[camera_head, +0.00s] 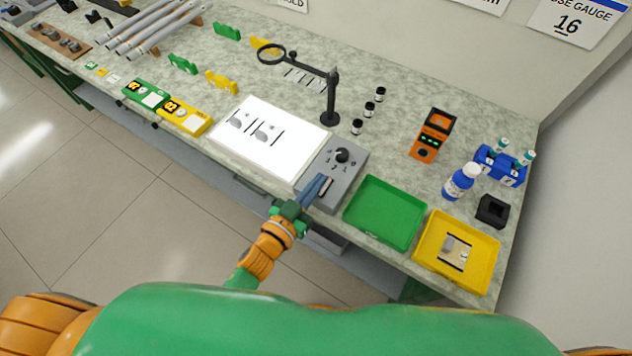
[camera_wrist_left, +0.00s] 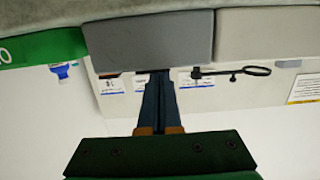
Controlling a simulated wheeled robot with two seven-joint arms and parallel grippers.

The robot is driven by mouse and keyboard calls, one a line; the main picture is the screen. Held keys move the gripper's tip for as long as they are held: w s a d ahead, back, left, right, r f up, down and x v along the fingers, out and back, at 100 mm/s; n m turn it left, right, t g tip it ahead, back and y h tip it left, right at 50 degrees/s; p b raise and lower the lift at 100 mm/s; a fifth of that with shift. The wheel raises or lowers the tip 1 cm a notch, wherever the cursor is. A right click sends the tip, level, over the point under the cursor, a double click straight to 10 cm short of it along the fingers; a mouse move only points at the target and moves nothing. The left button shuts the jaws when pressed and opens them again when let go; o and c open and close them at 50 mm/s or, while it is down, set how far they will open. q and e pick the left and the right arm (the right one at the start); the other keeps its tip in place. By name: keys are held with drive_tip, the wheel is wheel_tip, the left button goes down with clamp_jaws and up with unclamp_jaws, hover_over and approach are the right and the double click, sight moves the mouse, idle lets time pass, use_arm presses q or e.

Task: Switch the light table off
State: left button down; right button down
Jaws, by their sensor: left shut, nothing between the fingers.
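The light table (camera_head: 284,158) lies at the middle of the bench, its panel bright white. Its grey control box (camera_head: 354,170) is on its right side, with a black dial knob (camera_head: 342,155) marked with numbers and a small switch (camera_head: 327,187) near the front. My left gripper (camera_head: 321,181) is shut and empty, its blue-grey fingers at the box's front edge, beside the switch. Whether they touch it I cannot tell. In the left wrist view the shut fingers (camera_wrist_left: 160,76) point at the grey box (camera_wrist_left: 150,42). My right gripper is not in view.
A green tray (camera_head: 384,213) and a yellow tray (camera_head: 426,263) stand right of the box. A magnifier stand (camera_head: 331,112) rises behind the light table. Small dark bottles (camera_head: 369,109), an orange device (camera_head: 425,148) and a blue-labelled bottle (camera_head: 458,184) stand further right.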

use_arm(q)
drive_tip(key=shift+w+r+p, duration=0.15)
drive_tip(key=shift+r+p, duration=0.15)
drive_tip(key=shift+p, duration=0.2)
drive_tip(key=r+p, duration=0.4)
drive_tip(key=shift+w, duration=0.25)
drive_tip(key=r+v, duration=0.1)
drive_tip(key=v, duration=0.8)
drive_tip(key=shift+s+r, duration=0.3)
drive_tip(key=shift+r, duration=0.1)
drive_tip(key=shift+d, duration=0.1)
drive_tip(key=s+a+f+n+g+y, duration=0.1)
drive_tip(key=s+a+f+g+y, duration=0.15)
drive_tip(key=f, duration=0.65)
drive_tip(key=s+a+f+n+g+y, duration=0.15)
drive_tip(key=a+f, duration=0.25)
drive_tip(key=f, duration=0.5)
drive_tip(key=s+a+f+g+y, duration=0.1)
drive_tip(key=s+a+f+g, duration=0.1)
drive_tip(key=s+f+g, duration=0.3)
drive_tip(key=s+a+f+g+y, duration=0.2)
drive_tip(key=s+a+f+g, duration=0.1)
drive_tip(key=s+f, duration=0.7)
drive_tip(key=s+g, duration=0.1)
drive_tip(key=s, duration=0.3)
drive_tip(key=shift+s+g+y, duration=0.25)
drive_tip(key=shift+g+y, duration=0.05)
drive_tip(key=shift+g, duration=0.1)
